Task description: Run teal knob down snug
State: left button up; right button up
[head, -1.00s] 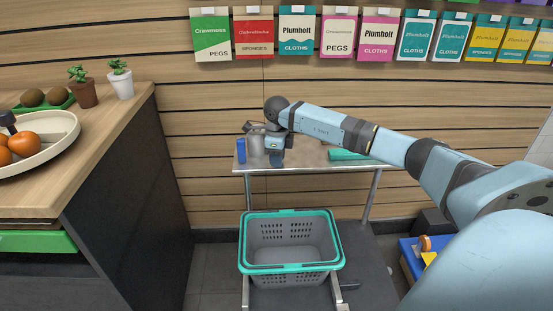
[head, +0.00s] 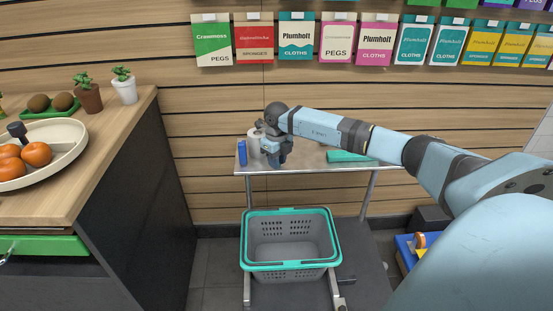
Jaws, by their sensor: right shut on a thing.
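My right gripper (head: 260,126) is at the far left end of the metal side table, at the top of a pale grey cylinder (head: 254,143). Its jaws are small and partly hidden by my wrist. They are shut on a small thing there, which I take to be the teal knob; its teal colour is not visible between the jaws. I cannot tell how far down the knob sits. My left gripper is out of view.
A blue can (head: 242,153) stands just left of the cylinder. A teal block (head: 350,156) lies farther right on the metal table (head: 310,165). A teal-rimmed basket (head: 290,211) stands in front, below. The wooden counter (head: 110,135) fills the left.

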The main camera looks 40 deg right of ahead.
jog(key=shift+r+m+p, duration=0.3)
jog(key=shift+m+p, duration=0.6)
jog(key=shift+p, duration=0.15)
jog(key=shift+f+m+p, duration=0.1)
jog(key=shift+m+p, duration=0.2)
jog(key=shift+m, duration=0.1)
jog(key=shift+f+m, duration=0.2)
jog(key=shift+m, duration=0.1)
jog(key=shift+r+m+p, duration=0.35)
jog(key=shift+m+p, duration=0.55)
jog(key=shift+p, duration=0.15)
jog(key=o, duration=0.5)
jog(key=shift+f, duration=0.35)
